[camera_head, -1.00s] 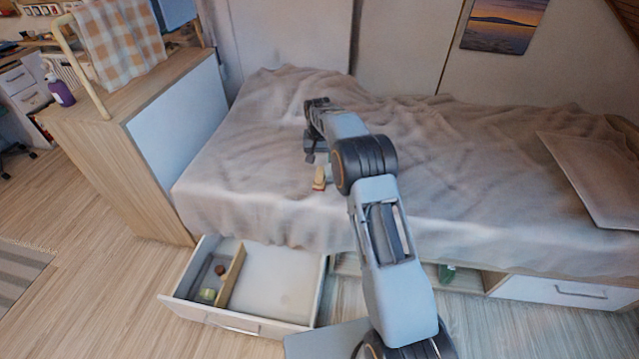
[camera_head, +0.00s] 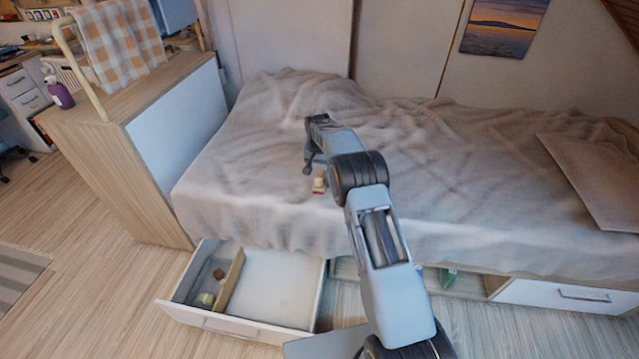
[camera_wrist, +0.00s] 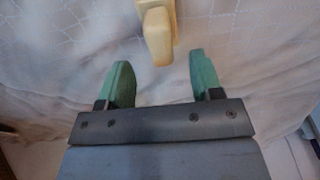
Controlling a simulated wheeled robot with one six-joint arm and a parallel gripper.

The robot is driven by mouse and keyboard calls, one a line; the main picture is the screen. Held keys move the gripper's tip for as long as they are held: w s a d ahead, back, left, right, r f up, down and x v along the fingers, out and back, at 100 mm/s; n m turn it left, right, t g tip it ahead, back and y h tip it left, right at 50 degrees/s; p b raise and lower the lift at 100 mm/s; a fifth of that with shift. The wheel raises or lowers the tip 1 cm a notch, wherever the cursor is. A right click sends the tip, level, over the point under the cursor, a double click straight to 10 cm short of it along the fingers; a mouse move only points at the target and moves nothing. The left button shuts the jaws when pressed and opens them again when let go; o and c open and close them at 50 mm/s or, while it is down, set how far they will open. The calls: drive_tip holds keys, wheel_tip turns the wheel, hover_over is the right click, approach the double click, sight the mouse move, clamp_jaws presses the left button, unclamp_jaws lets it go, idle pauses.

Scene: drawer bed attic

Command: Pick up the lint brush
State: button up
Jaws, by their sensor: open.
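The lint brush (camera_head: 319,183) lies on the front part of the bed cover. It is small, with a pale yellowish wooden body and a reddish edge. In the wrist view its light wooden handle (camera_wrist: 157,36) points toward my gripper from the top of the picture. My gripper (camera_wrist: 160,80) is open, with its two green fingertips apart and nothing between them. The handle end sits just beyond the fingertips, roughly centred between them. In the head view my gripper (camera_head: 308,170) is beside the brush, slightly to its upper left, partly hidden by my wrist.
The bed (camera_head: 250,190) has a rumpled grey-beige cover. An open drawer (camera_head: 275,290) with a divider and small items juts out below its front left. A wooden cabinet (camera_head: 110,150) stands at the left. A pillow or board (camera_head: 600,175) lies at the right.

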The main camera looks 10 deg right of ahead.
sight(320, 173)
drive_tip(key=shift+w+d+f+b, duration=0.1)
drive_tip(key=shift+w+f+b, duration=0.1)
drive_tip(key=shift+f, duration=0.95)
drive_tip(key=shift+w+d+f+b, duration=0.1)
drive_tip(key=shift+w+f, duration=0.1)
drive_tip(key=shift+f, duration=0.95)
drive_tip(key=c, duration=1.1)
